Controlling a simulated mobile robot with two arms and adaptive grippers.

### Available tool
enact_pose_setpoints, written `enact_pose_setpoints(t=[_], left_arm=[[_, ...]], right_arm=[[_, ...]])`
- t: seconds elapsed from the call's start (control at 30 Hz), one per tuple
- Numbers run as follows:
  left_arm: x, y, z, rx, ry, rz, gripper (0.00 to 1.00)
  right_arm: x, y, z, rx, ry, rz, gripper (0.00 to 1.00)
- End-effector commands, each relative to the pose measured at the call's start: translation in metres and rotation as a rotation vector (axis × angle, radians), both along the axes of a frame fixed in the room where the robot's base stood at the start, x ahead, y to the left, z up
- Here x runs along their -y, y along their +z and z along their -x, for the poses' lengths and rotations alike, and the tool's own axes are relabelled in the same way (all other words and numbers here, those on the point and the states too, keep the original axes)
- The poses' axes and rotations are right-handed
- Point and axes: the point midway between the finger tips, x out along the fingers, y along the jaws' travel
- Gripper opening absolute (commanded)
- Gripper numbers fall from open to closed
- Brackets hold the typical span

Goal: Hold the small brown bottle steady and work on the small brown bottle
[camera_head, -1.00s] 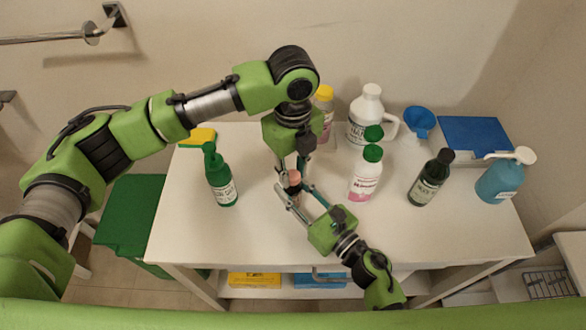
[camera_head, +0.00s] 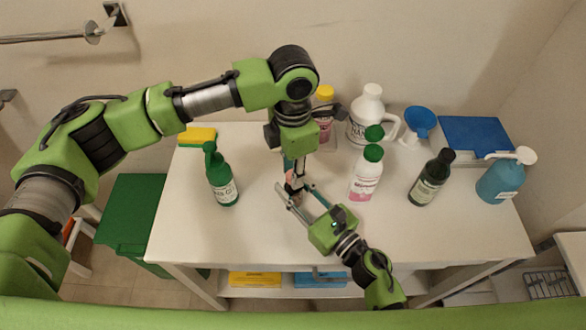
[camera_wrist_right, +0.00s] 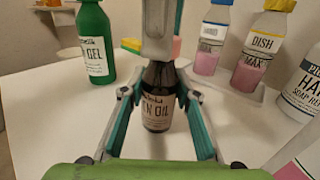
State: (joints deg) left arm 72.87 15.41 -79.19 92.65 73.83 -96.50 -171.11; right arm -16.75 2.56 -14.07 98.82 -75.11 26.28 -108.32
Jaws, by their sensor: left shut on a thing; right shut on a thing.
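The small brown bottle (camera_wrist_right: 158,118) stands upright on the white table (camera_head: 260,235), its cream label facing the right wrist camera. My right gripper (camera_head: 295,192) reaches in low from the front right, its fingers shut on the bottle's two sides; they also show in the right wrist view (camera_wrist_right: 158,100). My left gripper (camera_head: 291,172) comes down from above and is shut at the bottle's top. Its grey finger (camera_wrist_right: 158,40) covers the cap in the right wrist view. In the head view the grippers hide most of the bottle.
A green bottle (camera_head: 222,182) stands to the left. A white-pink bottle (camera_head: 365,182), dark bottle (camera_head: 428,182) and blue pump bottle (camera_head: 500,180) stand right. A yellow-capped bottle (camera_head: 325,120), white jug (camera_head: 366,118) and blue funnel (camera_head: 419,120) are behind. The table's front middle is clear.

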Motion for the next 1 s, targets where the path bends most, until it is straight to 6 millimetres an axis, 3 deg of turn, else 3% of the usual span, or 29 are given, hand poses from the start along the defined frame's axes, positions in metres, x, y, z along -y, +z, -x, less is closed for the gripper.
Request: enact_pose_setpoints(t=[0.27, 0.3, 0.33, 0.37, 0.73, 1.0], left_arm=[[-0.001, 0.000, -0.001, 0.002, -0.005, -0.001, 0.16], [-0.001, 0.000, -0.001, 0.002, -0.004, -0.001, 0.31], [-0.001, 0.000, -0.001, 0.002, -0.004, -0.001, 0.39], [-0.001, 0.000, -0.001, 0.002, -0.004, -0.001, 0.40], [0.000, 0.003, 0.000, 0.001, -0.003, 0.000, 0.40], [0.000, 0.034, -0.001, 0.003, -0.003, 0.001, 0.40]], right_arm=[[0.000, 0.000, 0.000, -0.001, 0.000, 0.001, 0.00], [0.000, 0.000, 0.000, -0.001, 0.000, 0.001, 0.00], [0.000, 0.000, 0.000, -0.001, 0.000, 0.001, 0.00], [0.000, 0.000, 0.000, -0.001, 0.000, 0.001, 0.00], [0.000, 0.000, 0.000, -0.001, 0.000, 0.001, 0.00], [0.000, 0.000, 0.000, -0.001, 0.000, 0.001, 0.00]])
